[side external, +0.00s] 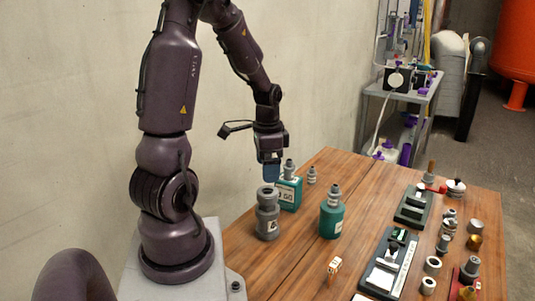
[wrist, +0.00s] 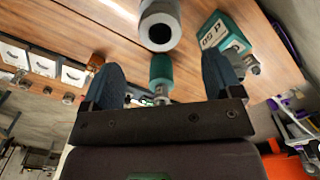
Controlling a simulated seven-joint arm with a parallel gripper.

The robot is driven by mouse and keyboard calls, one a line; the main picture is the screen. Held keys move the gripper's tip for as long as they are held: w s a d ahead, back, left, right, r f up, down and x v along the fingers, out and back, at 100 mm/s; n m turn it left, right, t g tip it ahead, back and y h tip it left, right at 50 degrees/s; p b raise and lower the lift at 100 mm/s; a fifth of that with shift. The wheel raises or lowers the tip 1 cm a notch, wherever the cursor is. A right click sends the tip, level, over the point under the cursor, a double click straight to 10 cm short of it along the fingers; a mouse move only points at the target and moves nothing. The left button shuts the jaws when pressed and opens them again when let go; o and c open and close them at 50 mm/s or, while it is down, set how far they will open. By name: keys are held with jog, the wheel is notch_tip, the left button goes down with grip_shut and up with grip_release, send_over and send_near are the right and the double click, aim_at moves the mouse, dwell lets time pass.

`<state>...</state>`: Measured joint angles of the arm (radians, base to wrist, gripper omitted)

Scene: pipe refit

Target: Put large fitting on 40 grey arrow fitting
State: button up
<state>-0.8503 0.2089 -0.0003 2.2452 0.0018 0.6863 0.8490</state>
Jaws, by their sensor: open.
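My gripper (side external: 271,173) is open and empty, above the back left of the wooden table. In the wrist view its two dark blue fingers (wrist: 163,76) are wide apart. A thick grey fitting (side external: 267,214) stands upright on the table below it, with a white label bearing a dark mark. A grey fitting with a round open end also shows at the top of the wrist view (wrist: 160,30). I cannot read a 40 or make out an arrow, so I cannot tell which fitting the task names.
A labelled green block (side external: 290,194) with a grey fitting on top stands just right of my gripper. Another green piece (side external: 331,222) with a grey top stands nearer the front. A small grey fitting (side external: 311,175) stands behind. Trays (side external: 390,265) and loose parts fill the right side.

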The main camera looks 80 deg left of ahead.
jog(key=w+d+r+t+y, duration=0.15)
jog(key=w+d+r, duration=0.25)
jog(key=d+r, duration=0.7)
jog(key=s+d+r+t, duration=0.2)
jog(key=d, duration=0.3)
jog(key=s+d+r+t+h, duration=0.1)
jog(key=s+d+r+t, duration=0.1)
jog(key=d, duration=0.4)
jog(key=shift+d+r, duration=0.3)
jog(key=shift+r, duration=0.15)
